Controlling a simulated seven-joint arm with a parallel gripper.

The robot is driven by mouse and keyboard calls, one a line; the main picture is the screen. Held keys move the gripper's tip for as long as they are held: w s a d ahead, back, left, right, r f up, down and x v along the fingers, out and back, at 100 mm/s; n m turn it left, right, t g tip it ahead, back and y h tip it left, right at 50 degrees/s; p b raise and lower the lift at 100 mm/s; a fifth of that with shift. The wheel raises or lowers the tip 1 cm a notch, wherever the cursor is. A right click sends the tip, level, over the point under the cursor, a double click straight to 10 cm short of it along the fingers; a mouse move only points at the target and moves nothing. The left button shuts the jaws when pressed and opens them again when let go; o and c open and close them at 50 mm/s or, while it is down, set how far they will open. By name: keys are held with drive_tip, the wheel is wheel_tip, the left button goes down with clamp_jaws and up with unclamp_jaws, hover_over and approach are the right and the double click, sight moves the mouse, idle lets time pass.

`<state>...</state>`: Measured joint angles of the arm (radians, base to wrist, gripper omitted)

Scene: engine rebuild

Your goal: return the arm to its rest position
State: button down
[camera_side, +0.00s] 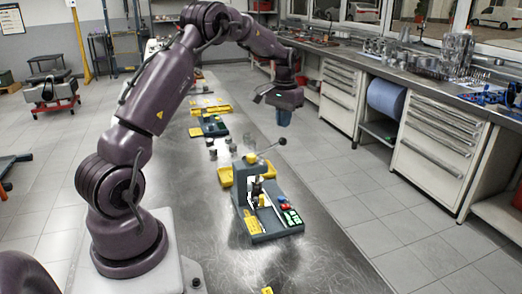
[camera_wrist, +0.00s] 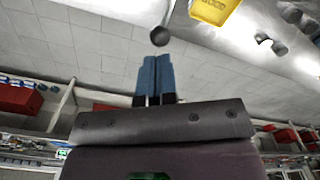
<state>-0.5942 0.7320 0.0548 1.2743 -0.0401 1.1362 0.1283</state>
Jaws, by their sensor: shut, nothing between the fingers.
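My gripper (camera_side: 284,117) hangs from the end of my dark purple arm in the side view, raised above the right edge of the metal table (camera_side: 300,268). In the wrist view its two blue fingers (camera_wrist: 155,78) lie side by side, shut, with nothing seen between them. My arm is bent, its upper part rising from the base and its forearm reaching right. The gripper is apart from everything on the table.
A grey fixture (camera_side: 276,233) with yellow, green and red parts stands below the gripper; a lever with a dark ball (camera_side: 282,141) juts from it. Yellow and grey trays (camera_side: 208,129) lie farther back. Cabinets (camera_side: 434,140) line the right, across clear floor.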

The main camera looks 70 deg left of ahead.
drive_tip(key=shift+r, duration=0.45)
drive_tip(key=s+d+r+m+t, duration=0.2)
drive_tip(key=s+d+r, duration=0.2)
drive_tip(key=s+d, duration=0.3)
drive_tip(key=s+d+r+m+t, duration=0.1)
drive_tip(key=s+d+r+m, duration=0.1)
drive_tip(key=s+d+r, duration=0.2)
drive_tip(key=s+d+r+m+t, duration=0.2)
drive_tip(key=s+d+r, duration=0.2)
drive_tip(key=s+d, duration=0.6)
drive_tip(key=d, duration=0.8)
drive_tip(key=shift+d+t, duration=0.3)
